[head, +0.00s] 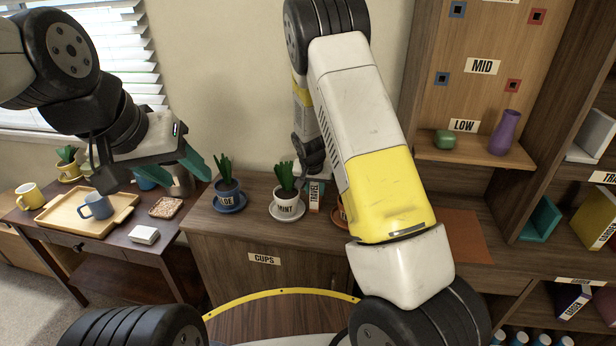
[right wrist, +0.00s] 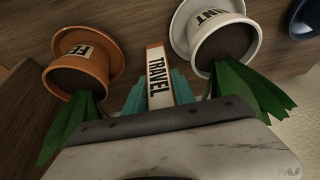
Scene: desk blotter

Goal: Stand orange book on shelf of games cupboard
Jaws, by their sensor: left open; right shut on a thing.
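The orange book (head: 315,196), with a white spine label reading TRAVEL, stands upright on the wooden counter between two potted plants. In the right wrist view its spine (right wrist: 158,72) shows between the teal fingers of my right gripper (right wrist: 158,92), which is shut on it. In the head view that gripper is mostly hidden behind my arm. My left gripper (head: 200,167) is open and empty above the left side table. No label reading games is visible; a shelf unit (head: 555,182) with open compartments stands at the right.
The white MINT pot (head: 288,207) and an orange pot (right wrist: 88,65) closely flank the book. A blue ALOE pot (head: 229,195) stands further left. A purple vase (head: 504,132) and green object (head: 444,139) occupy the LOW shelf. Books (head: 597,217) fill part of the right compartments.

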